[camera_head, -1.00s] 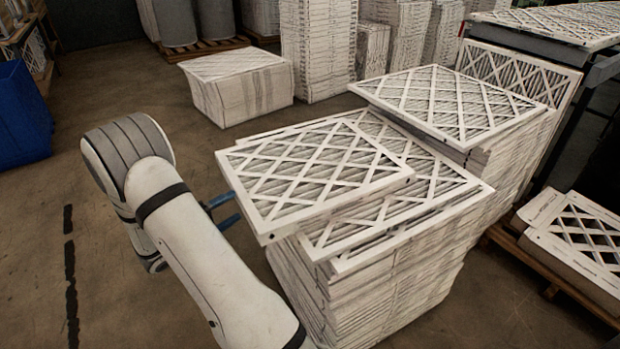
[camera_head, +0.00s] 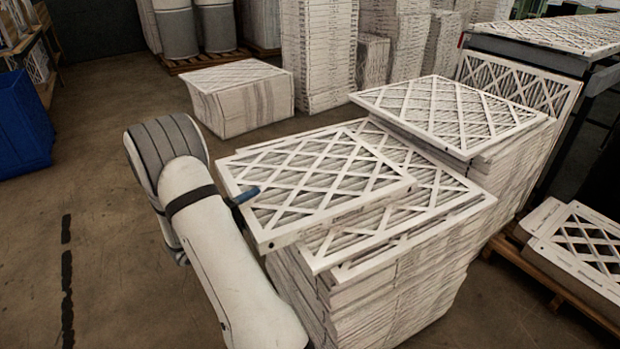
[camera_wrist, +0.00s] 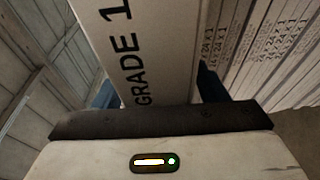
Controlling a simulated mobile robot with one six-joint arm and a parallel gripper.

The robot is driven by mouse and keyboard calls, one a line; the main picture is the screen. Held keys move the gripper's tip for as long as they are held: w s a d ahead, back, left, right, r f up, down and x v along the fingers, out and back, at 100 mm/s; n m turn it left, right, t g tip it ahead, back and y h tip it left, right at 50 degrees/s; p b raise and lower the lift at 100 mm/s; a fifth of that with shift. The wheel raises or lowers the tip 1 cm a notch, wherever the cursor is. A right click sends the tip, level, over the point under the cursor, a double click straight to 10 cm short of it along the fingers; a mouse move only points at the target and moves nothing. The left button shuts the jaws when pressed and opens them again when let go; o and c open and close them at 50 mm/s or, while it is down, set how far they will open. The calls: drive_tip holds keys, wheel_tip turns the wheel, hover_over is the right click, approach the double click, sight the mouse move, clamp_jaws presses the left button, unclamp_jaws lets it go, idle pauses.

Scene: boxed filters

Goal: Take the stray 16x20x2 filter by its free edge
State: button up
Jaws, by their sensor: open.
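The stray filter (camera_head: 318,185), a white-framed pleated panel with a diamond lattice, lies on top of the front stack, shifted left so its left edge overhangs. In the wrist view, the filter's edge (camera_wrist: 143,50) shows printed "GRADE 1" and lies between my two blue fingers. My gripper (camera_head: 245,197) is at that left edge. One finger shows above the lattice in the head view; the other is hidden there. In the wrist view my gripper (camera_wrist: 157,90) is open, with a finger on each side of the edge.
The front stack (camera_head: 390,285) stands under the stray filter. A second stack (camera_head: 448,108) adjoins it behind, to the right. A low box (camera_head: 240,100) stands further back. A blue bin (camera_head: 22,120) is at the far left. Floor (camera_head: 95,225) left of my arm is clear.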

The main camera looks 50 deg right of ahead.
drive_tip(key=shift+c, duration=0.5)
drive_tip(key=c, duration=1.1)
